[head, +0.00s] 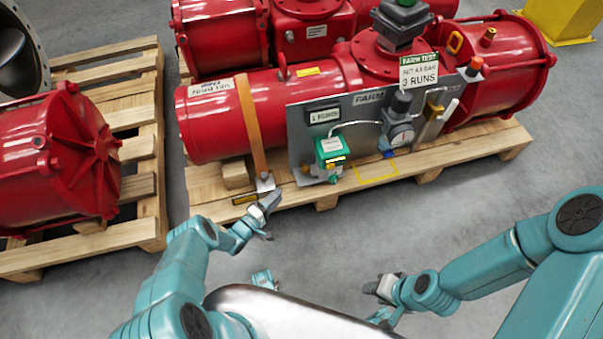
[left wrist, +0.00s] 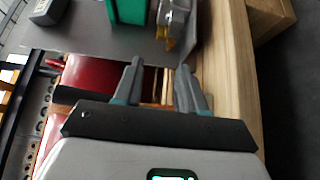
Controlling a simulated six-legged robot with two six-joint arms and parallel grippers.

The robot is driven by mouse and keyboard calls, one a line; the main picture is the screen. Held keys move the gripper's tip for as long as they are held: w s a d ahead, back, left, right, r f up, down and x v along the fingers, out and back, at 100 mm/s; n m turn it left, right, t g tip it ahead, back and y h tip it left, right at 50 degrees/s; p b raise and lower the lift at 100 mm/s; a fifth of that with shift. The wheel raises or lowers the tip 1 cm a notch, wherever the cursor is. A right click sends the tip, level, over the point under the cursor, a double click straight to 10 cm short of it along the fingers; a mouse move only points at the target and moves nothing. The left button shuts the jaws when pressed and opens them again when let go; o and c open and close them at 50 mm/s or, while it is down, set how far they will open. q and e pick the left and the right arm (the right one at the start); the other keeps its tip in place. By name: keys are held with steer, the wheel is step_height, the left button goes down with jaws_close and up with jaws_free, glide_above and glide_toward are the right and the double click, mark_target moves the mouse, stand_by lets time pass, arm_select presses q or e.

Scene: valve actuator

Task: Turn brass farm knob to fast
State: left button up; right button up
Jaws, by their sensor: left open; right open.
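The FARM panel (head: 300,120) is a grey plate on the front of a red valve actuator (head: 330,80). A green box (head: 330,149) is mounted on it, with small brass parts (head: 331,180) below; I cannot tell for sure which is the knob. In the left wrist view the green box (left wrist: 127,10) stands beside a silver fitting (left wrist: 175,12) with a brass tip (left wrist: 168,42). My left gripper (head: 270,212) is open and empty, in front of the pallet, left of and below the green box. Its fingers (left wrist: 160,72) point towards the panel. My right gripper (head: 374,302) is open, low near my body, away from the panel.
An orange strap (head: 250,125) hangs near the actuator's left end. The wooden pallet (head: 470,150) carries the actuator. Another pallet (head: 145,180) lies left. The floor in front is clear.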

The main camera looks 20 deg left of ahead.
mark_target(303, 171)
arm_select(q)
steer(key=b+x, duration=0.5)
steer(key=x, duration=0.8)
steer(key=shift+d+f, duration=0.1)
steer(key=shift+f, duration=0.05)
steer(key=shift+w+d+b, duration=0.15)
steer(key=shift+w+b, duration=0.25)
steer(key=shift+b, duration=0.05)
steer(key=shift+r, duration=0.25)
steer(key=shift+f, duration=0.1)
jaws_close()
